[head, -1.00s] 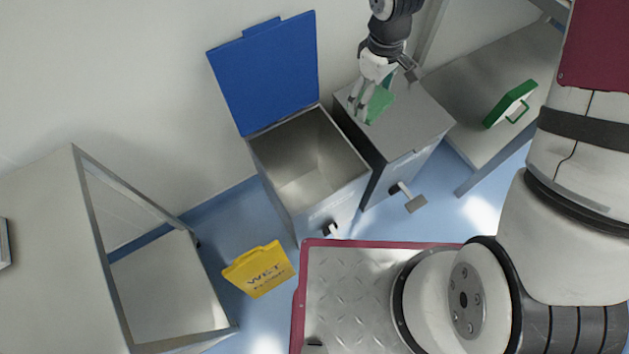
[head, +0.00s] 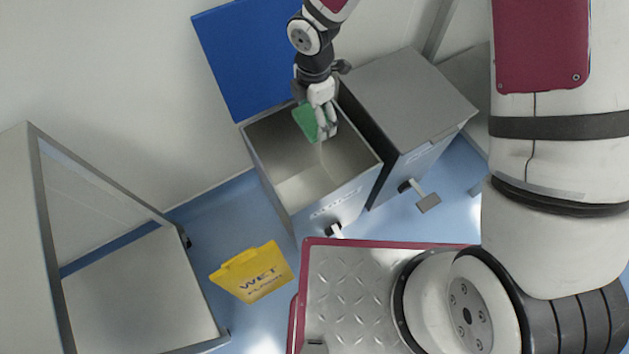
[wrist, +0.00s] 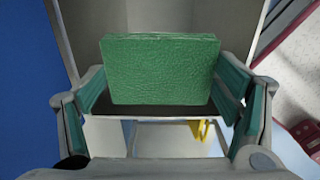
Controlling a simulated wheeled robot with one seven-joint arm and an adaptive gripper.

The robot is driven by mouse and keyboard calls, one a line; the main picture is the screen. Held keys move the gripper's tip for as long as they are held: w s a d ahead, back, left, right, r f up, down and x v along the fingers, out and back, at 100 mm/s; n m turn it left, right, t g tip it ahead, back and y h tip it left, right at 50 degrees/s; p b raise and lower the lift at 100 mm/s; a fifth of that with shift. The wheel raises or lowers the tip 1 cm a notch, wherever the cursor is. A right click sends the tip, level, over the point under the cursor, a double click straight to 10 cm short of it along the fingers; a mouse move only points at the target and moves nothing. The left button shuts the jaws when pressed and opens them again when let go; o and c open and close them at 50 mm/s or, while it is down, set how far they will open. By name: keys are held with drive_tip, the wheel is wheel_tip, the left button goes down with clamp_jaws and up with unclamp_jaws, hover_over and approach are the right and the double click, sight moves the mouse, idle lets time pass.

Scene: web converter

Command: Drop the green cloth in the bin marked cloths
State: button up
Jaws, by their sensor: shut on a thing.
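The green cloth (head: 306,122) is a folded, textured block; it fills the middle of the wrist view (wrist: 160,70) between the two fingers. My gripper (head: 322,128) is shut on it. In the head view, gripper and cloth are over the opening of a grey metal bin (head: 262,170). The bin's blue lid (head: 235,60) stands open against the wall. The bin looks empty where I can see into it. Its front carries white lettering too small to read surely. I cannot tell how far the cloth is above or below the rim.
A second grey bin (head: 405,90) with a shut lid stands close on the right. A yellow wet-floor sign (head: 252,272) is on the blue floor in front. An open-framed grey cabinet (head: 45,230) stands at the left.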

drive_tip(key=shift+f+b, duration=1.1)
drive_tip(key=shift+f, duration=0.55)
drive_tip(key=o, duration=0.9)
drive_tip(key=shift+o, duration=0.2)
drive_tip(key=shift+r, duration=0.1)
wheel_tip(320, 180, up, 12)
drive_tip(key=shift+f, duration=0.1)
